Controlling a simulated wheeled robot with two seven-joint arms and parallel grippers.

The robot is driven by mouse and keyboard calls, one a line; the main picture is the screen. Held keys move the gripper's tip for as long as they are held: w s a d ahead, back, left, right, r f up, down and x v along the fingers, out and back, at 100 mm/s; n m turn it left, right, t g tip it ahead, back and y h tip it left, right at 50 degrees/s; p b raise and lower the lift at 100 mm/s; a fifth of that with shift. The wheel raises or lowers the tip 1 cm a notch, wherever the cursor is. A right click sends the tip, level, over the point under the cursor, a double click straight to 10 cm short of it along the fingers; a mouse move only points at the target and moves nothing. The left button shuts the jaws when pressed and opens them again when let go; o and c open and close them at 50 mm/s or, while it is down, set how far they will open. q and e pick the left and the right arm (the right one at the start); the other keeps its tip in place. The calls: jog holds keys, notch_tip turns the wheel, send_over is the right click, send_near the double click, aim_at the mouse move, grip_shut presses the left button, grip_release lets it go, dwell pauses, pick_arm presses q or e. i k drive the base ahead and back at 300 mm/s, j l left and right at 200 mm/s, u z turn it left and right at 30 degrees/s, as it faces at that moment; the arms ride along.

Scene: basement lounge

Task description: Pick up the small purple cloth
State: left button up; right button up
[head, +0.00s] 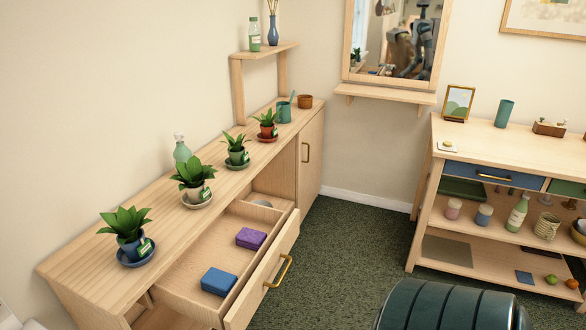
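A small purple folded cloth or block (250,238) lies inside the open drawer (195,287) of the long wooden cabinet, toward the drawer's right side. A blue block-shaped item (218,281) lies nearer in the same drawer. Neither of my grippers is in the head view, apart from a small, unclear reflection of a robot in the mirror.
Several potted plants, such as the nearest one (126,226), stand on the cabinet top (85,258). The drawer front (262,275) juts over the green carpet (345,235). A dark green rounded object (450,306) stands at the bottom right. A shelf table (500,150) holds bottles and jars.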

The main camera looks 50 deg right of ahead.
aim_at(250, 238)
jog(key=z, duration=1.4)
jog(key=i+l, duration=0.3)
jog(key=i+l+u, duration=0.1)
jog(key=i+l, duration=0.2)
jog(key=l, duration=0.25)
jog(key=i+l, duration=0.25)
jog(key=l, duration=0.15)
